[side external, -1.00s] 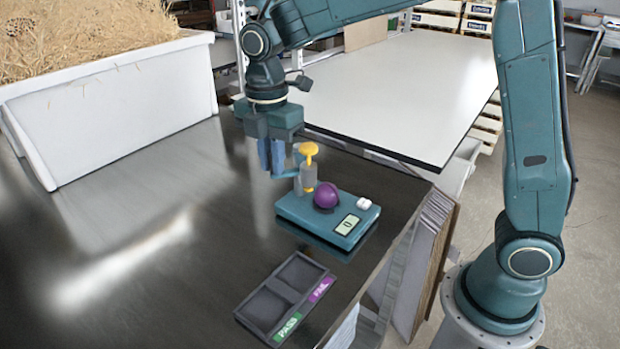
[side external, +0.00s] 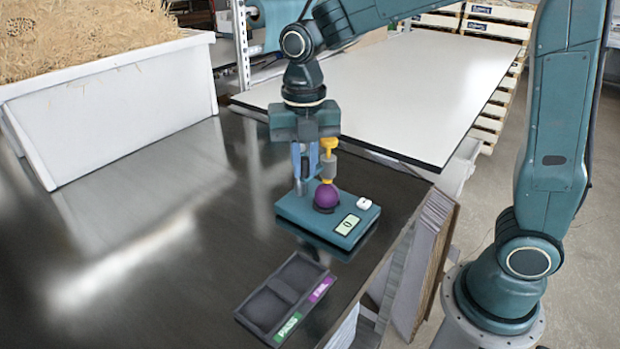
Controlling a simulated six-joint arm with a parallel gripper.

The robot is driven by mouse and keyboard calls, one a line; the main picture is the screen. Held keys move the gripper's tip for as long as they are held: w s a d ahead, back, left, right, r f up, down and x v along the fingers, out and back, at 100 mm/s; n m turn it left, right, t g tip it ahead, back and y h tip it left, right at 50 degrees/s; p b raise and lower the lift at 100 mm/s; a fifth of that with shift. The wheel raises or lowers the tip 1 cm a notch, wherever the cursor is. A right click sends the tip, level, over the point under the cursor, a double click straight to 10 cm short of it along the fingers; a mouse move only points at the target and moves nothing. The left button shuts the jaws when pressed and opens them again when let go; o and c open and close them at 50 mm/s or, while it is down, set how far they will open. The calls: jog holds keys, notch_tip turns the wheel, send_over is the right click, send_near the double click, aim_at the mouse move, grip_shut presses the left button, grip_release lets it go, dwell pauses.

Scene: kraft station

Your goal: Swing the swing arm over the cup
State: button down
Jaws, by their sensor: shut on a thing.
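A teal tester base (side external: 300,212) stands on the dark table with a purple ball (side external: 326,196) on it. The ball covers the cup, which I cannot make out. The swing arm's head (side external: 328,170), a grey cylinder with a yellow plunger (side external: 328,146) on top, stands upright above the ball in this view. Whether it is exactly centred or touches the ball I cannot tell. My gripper (side external: 305,172) points down just left of the head, its blue fingers shut on the swing arm. The fingers hide most of the arm.
The base carries a small display (side external: 347,225) and a white button block (side external: 364,204). A dark two-pocket tray (side external: 268,312) with PASS and FAIL labels lies in front, its pockets empty. A white bin of straw (side external: 110,110) stands back left. The table's left side is clear.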

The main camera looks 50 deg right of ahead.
jog(key=shift+r, duration=0.1)
jog(key=c, duration=1.4)
grip_release()
notch_tip(320, 180, up, 14)
jog(key=shift+s+d, duration=0.1)
jog(key=shift+s, duration=0.1)
